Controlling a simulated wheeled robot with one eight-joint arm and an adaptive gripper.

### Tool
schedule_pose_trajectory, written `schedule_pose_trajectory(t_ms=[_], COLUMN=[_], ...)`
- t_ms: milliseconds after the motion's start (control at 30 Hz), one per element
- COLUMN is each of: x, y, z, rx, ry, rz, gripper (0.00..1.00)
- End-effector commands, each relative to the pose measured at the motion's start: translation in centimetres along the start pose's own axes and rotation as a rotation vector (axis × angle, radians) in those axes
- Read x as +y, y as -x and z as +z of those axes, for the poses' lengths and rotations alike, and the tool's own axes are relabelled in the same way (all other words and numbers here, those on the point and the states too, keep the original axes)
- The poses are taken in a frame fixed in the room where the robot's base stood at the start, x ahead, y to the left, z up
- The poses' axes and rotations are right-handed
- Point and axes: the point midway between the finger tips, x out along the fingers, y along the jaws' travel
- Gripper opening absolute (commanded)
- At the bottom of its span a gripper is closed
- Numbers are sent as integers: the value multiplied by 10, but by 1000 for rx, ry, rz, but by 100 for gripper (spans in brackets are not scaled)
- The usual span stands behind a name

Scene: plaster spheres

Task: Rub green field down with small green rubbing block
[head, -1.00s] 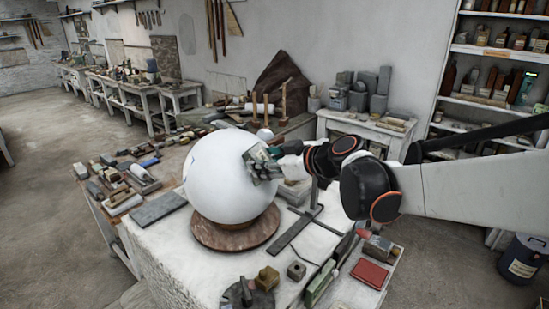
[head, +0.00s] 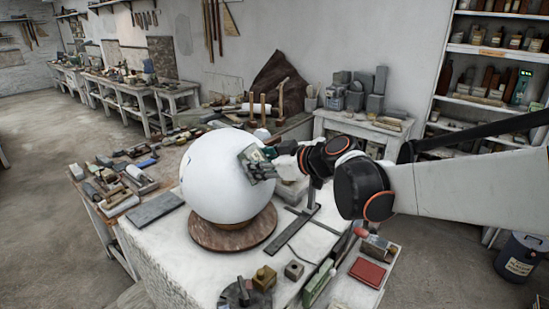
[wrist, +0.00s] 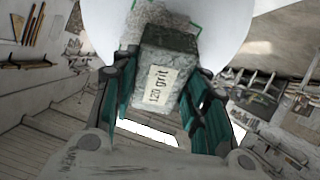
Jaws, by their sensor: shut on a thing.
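A large white plaster sphere (head: 215,180) rests on a round brown stand on the white-topped bench. It also fills the top of the wrist view (wrist: 230,25). There, thin green lines (wrist: 196,24) and a grey, rough-looking patch (wrist: 135,28) show on it beside the block. My gripper (head: 262,158) is at the sphere's upper right side. Its teal fingers (wrist: 166,75) are shut on a grey-green rubbing block (wrist: 162,78) labelled "120 grit". The block's far end is at the sphere's surface; I cannot tell whether it touches. The block hides part of the field.
A red block (head: 367,272) lies in a tray at the bench's front right. A flat grey slab (head: 155,209) lies left of the sphere. Many loose tools and blocks crowd the bench's left side. A dark metal square (head: 290,230) lies to the right of the sphere's stand.

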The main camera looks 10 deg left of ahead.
Motion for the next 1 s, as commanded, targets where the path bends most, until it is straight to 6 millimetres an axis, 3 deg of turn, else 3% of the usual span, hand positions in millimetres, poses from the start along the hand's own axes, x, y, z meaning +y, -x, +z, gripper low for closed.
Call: schedule_pose_trajectory(t_ms=[433,1000], x=[0,0], y=[-5,0], z=[2,23], rx=[0,1], ry=[0,0], rz=[0,0], gripper=[15,15])
